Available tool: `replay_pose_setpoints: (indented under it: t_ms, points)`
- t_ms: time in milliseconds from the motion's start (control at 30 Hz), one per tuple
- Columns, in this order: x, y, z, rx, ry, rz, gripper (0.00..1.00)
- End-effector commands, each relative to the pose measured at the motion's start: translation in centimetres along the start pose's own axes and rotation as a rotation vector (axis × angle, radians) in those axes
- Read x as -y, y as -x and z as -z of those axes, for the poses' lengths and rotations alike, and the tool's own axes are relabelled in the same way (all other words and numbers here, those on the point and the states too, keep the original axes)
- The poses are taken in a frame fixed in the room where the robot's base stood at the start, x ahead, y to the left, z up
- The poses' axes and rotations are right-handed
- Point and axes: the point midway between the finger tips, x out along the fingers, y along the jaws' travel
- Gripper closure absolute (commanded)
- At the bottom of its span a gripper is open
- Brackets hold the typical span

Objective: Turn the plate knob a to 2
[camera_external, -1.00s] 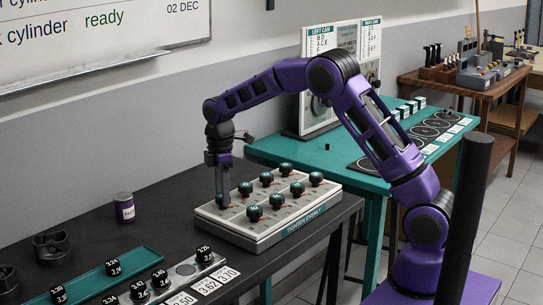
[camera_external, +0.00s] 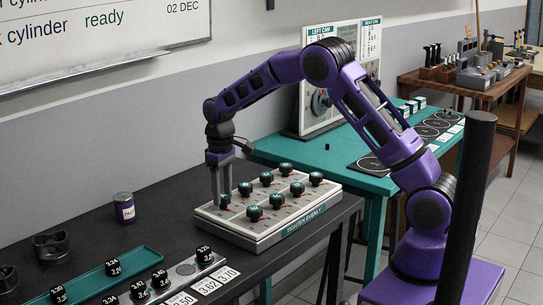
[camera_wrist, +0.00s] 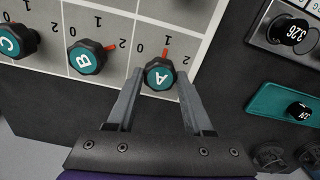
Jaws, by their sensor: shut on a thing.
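My gripper (camera_wrist: 160,76) is shut on knob A from above, one finger on each side. In the external view my gripper (camera_external: 220,200) points straight down and its fingers partly hide the knob.
Knob B (camera_wrist: 87,58) and knob C (camera_wrist: 17,41) stand beside knob A, with several more knobs on the plate. A purple can (camera_external: 124,208) and a teal tray (camera_external: 130,262) with black parts stand on the dark bench. A teal table (camera_external: 300,155) is behind.

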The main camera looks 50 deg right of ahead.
Motion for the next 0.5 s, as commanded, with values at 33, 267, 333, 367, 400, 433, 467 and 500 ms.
replay_pose_setpoints:
  t_ms: [33,267,333,367,400,433,467,500]
  points:
    - [0.02,0.21,0.05,-0.002,-0.045,0.000,1.00]
    - [0.03,0.17,0.06,-0.002,-0.261,-0.001,1.00]
    - [0.00,0.16,0.06,-0.002,-0.328,-0.001,1.00]
    - [-0.02,0.15,0.06,-0.003,-0.357,-0.001,1.00]
    - [-0.03,0.15,0.06,-0.003,-0.395,0.000,1.00]
    - [-0.03,0.14,0.06,-0.003,-0.424,0.000,1.00]
    - [-0.03,0.14,0.07,-0.003,-0.453,0.000,1.00]
    - [-0.02,0.14,0.07,-0.003,-0.490,0.000,1.00]
